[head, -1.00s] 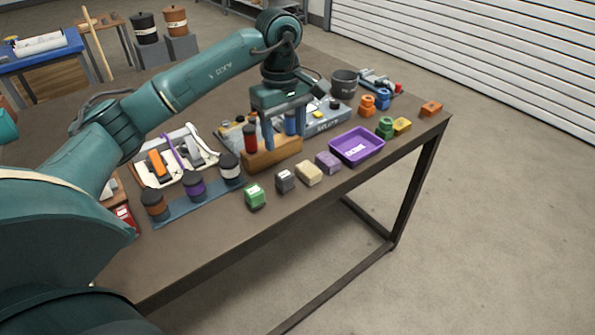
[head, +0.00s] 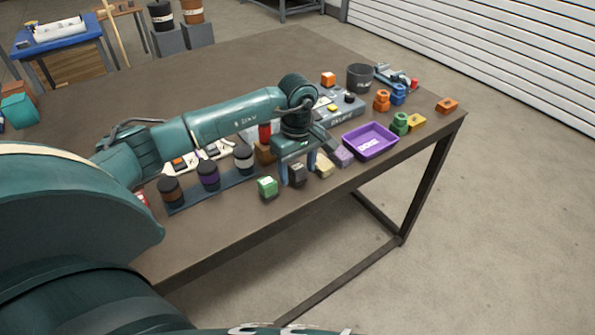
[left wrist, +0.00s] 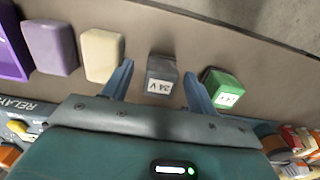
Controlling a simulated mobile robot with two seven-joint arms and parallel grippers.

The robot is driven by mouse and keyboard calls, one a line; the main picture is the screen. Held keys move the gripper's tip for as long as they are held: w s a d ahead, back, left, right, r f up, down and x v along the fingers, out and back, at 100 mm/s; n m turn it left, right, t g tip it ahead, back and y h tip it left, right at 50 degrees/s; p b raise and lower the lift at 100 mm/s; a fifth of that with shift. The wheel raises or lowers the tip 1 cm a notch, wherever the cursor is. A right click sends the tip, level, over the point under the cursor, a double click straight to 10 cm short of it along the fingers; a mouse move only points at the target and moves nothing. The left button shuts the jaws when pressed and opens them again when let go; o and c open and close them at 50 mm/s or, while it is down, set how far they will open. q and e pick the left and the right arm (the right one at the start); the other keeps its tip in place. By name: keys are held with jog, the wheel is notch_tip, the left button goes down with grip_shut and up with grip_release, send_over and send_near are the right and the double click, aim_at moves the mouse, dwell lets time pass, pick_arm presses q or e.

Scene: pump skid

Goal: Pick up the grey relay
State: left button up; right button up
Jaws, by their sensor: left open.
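The grey relay (head: 298,174) is a small dark grey block on the table, in a row between a green block (head: 267,187) and a cream block (head: 325,165). In the left wrist view the grey relay (left wrist: 161,74) shows a white "24 V" label and lies between the open fingers. My left gripper (head: 297,177) is open and empty above it, pointing down, with one finger on each side. In the left wrist view the gap between the fingers (left wrist: 158,72) is wider than the relay. My right gripper is not in view.
A lilac block (head: 342,155) and a purple tray (head: 371,141) stand to the right in the row. Dark-lidded jars (head: 208,176) stand to the left. The green block (left wrist: 223,88) is close to one finger. The table's front edge is near the row.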

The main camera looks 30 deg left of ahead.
pick_arm(q)
jog(key=shift+f, duration=0.15)
jog(key=c, duration=1)
